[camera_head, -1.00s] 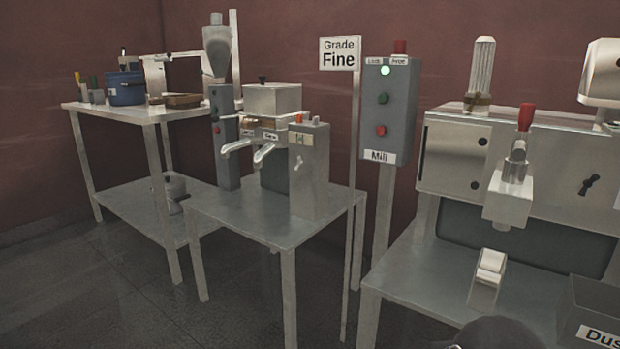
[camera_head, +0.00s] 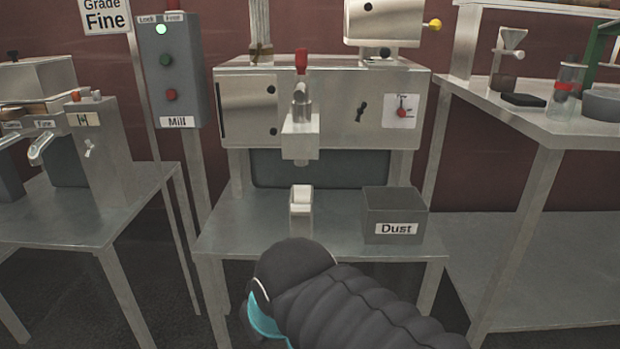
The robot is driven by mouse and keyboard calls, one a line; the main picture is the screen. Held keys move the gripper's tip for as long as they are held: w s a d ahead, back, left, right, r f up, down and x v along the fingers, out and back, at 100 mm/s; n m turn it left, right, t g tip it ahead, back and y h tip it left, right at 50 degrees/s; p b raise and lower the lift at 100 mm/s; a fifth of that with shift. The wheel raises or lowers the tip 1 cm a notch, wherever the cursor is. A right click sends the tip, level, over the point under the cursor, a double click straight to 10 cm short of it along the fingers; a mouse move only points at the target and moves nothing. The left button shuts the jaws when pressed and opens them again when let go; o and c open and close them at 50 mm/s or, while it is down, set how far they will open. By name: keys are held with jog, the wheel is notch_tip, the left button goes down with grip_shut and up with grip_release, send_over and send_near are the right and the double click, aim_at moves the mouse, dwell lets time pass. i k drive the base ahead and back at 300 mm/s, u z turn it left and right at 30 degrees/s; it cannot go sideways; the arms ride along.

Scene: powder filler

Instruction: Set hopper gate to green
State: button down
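A metal powder machine (camera_head: 325,75) stands on a steel table in the middle. A box-shaped metal unit (camera_head: 383,22) on its top right carries a yellow knob (camera_head: 432,25) on its right side. A red-topped lever (camera_head: 301,62) rises above the spout block (camera_head: 301,137) at the front. A small white dial plate (camera_head: 402,112) with a red pointer sits on the right of the front, beside a black key-shaped handle (camera_head: 361,110). I cannot tell which part is the hopper gate, and no green mark shows on this machine.
A grey Dust bin (camera_head: 394,213) and a small light container (camera_head: 301,196) stand on the table (camera_head: 240,232). The Mill button box (camera_head: 172,75) and Fine sign (camera_head: 105,14) are at left. A bench (camera_head: 572,134) with glassware stands at right.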

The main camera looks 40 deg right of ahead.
aim_at(385, 52)
jog(key=z, duration=1.4)
